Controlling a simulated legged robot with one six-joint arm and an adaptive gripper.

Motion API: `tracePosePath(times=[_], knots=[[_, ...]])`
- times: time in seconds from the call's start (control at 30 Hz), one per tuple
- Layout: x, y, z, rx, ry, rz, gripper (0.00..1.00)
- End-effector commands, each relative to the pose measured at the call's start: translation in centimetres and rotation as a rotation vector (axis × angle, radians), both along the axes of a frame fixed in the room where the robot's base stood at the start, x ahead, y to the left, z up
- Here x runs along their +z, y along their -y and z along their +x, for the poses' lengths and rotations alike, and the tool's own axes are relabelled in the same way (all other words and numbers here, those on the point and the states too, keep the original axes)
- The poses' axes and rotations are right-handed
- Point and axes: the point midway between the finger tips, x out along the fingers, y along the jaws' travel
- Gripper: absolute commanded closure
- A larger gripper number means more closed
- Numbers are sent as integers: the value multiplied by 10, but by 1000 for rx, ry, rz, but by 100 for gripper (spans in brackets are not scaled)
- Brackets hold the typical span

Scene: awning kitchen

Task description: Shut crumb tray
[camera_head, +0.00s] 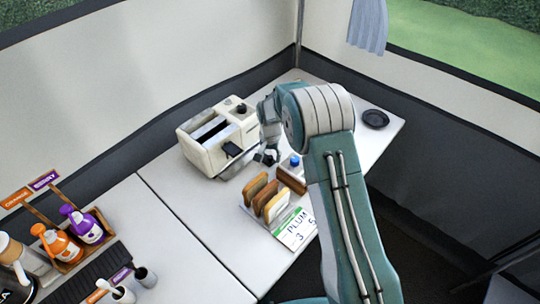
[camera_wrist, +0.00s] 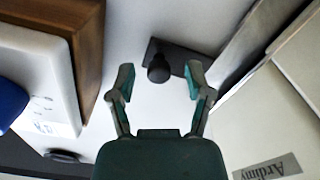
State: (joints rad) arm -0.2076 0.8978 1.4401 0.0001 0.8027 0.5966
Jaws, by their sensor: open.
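The cream toaster (camera_head: 205,150) stands on the white table, with a dark slot on top and a black lever (camera_head: 232,149) on the side facing my gripper. Its labelled side (camera_wrist: 275,125) fills the right of the wrist view. A grey strip (camera_wrist: 243,45) runs along its edge; it may be the crumb tray, but I cannot tell how far out it is. My gripper (camera_head: 266,157) is low beside the toaster. In the wrist view, my gripper (camera_wrist: 160,82) is open and empty, and a black knob on a dark plate (camera_wrist: 158,68) shows between and beyond its fingertips.
A PLUM card (camera_head: 296,230) lies nearby. A black dish (camera_head: 375,118) is at the right. Bottles (camera_head: 82,224) stand at the left. Tent walls bound the table behind.

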Motion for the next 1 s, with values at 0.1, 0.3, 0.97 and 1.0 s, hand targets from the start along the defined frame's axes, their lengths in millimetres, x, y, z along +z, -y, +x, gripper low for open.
tracePosePath(times=[0.1,0.3,0.97,1.0], knots=[[0,0,0,0,0,0,44],[0,0,0,0,0,0,100],[-1,-28,28,0,0,0,100],[-1,-29,29,0,0,1,100]])
